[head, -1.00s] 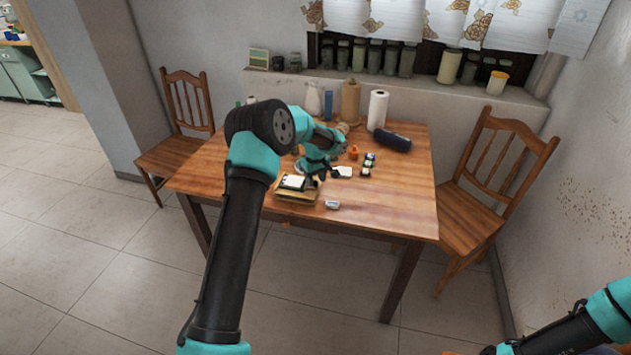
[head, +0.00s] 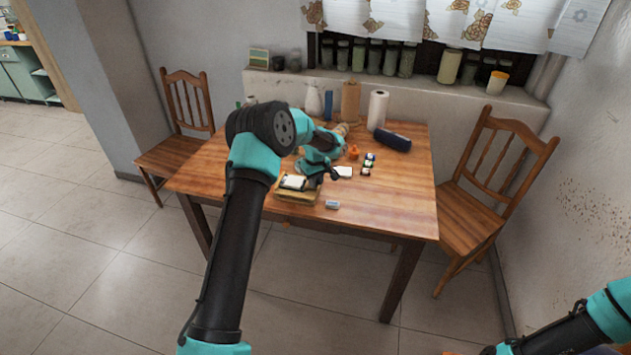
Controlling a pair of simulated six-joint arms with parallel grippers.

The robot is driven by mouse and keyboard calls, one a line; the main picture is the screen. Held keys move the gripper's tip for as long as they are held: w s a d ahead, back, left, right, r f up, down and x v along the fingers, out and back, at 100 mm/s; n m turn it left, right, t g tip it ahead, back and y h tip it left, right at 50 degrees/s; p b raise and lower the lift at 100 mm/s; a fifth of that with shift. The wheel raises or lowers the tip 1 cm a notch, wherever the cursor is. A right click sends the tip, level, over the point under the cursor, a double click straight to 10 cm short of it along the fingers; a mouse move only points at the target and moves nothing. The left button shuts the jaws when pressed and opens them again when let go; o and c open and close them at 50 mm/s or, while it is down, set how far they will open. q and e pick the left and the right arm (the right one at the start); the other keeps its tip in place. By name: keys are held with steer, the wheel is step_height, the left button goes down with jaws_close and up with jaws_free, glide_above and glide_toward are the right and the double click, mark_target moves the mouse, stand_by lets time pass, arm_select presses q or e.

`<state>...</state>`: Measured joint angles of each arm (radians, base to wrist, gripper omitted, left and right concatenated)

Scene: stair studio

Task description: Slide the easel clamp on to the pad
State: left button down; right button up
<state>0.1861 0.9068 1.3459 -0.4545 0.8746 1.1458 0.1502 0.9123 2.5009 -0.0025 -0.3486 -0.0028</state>
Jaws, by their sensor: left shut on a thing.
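A small wooden easel (head: 297,197) with a white pad (head: 293,182) on it sits near the front left of the table. My left gripper (head: 316,180) is at the right edge of the pad. It is shut on a small dark thing, likely the easel clamp; the arm and fingers hide most of it. I cannot tell whether the clamp touches the pad. My right arm shows only at the bottom right corner, and its gripper is out of view.
A grey eraser-like block (head: 332,205) lies right of the easel. The table's (head: 400,205) right front is clear.

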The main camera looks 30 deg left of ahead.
arm_select(q)
steer(key=shift+s+a, duration=0.2)
steer(key=shift+a, duration=0.75)
steer(key=c, duration=1)
jaws_free()
steer(key=shift+c, duration=0.2)
step_height(320, 180, up, 17)
steer(key=shift+r, duration=0.2)
